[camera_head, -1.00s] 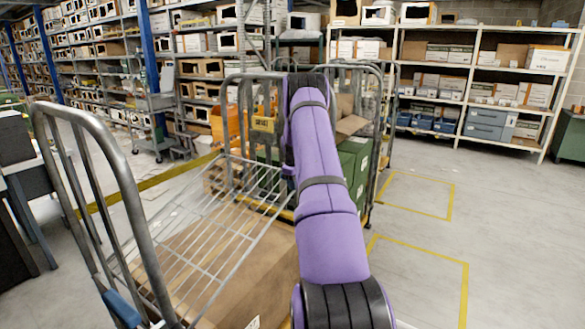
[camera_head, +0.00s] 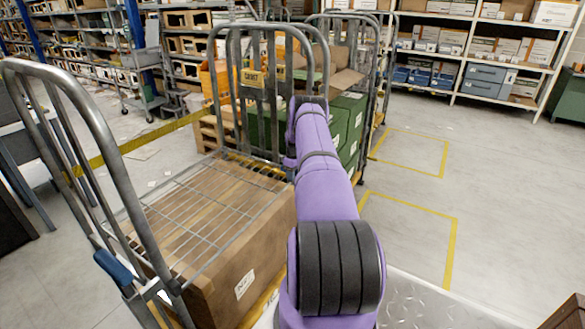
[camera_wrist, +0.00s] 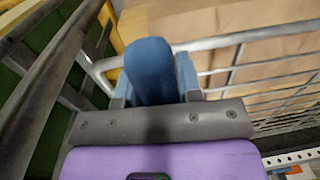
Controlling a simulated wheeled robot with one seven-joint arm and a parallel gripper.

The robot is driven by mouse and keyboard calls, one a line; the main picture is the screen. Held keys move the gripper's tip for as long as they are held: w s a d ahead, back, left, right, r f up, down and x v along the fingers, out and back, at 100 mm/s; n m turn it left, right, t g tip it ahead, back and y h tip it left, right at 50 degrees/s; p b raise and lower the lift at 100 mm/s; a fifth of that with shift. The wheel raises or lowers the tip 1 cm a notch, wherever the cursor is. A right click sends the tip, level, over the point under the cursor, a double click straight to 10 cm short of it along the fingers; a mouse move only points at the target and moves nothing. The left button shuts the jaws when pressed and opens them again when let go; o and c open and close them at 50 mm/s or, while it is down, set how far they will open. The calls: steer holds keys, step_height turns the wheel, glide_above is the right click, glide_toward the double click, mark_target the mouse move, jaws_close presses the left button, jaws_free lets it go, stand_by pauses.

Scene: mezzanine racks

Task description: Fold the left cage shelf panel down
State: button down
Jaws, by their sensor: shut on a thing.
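The shelf panel (camera_head: 237,236), a pale wire grid, lies close to level over a large cardboard box (camera_head: 240,285) inside the left cage. The cage's near upright frame (camera_head: 128,175) and far frame (camera_head: 213,75) are grey metal tubes. In the head view my arm reaches to the panel's far right side and hides my gripper. In the wrist view my gripper (camera_wrist: 152,82), with blue fingers, is shut on the panel's outer rail (camera_wrist: 245,38). The fingers cover the gripped spot. Whether the panel touches the box cannot be told.
Another cage with green crates (camera_head: 350,120) and an open carton stands behind my arm. Shelving racks (camera_head: 480,50) line the back. The floor (camera_head: 415,185) at right, with yellow outlines, is clear. A blue clip (camera_head: 113,266) sits on the near frame.

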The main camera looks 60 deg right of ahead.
steer(key=shift+w+a+f, duration=0.1)
steer(key=shift+a+f, duration=0.45)
steer(key=shift+f, duration=0.25)
steer(key=c, duration=0.8)
jaws_free()
steer(key=shift+d, duration=0.1)
steer(key=shift+d+r, duration=0.1)
steer(key=shift+d+r, duration=0.15)
steer(key=shift+r, duration=0.1)
steer(key=r, duration=0.7)
steer(key=d+r, duration=0.1)
steer(key=r, duration=0.2)
steer(key=shift+r, duration=0.3)
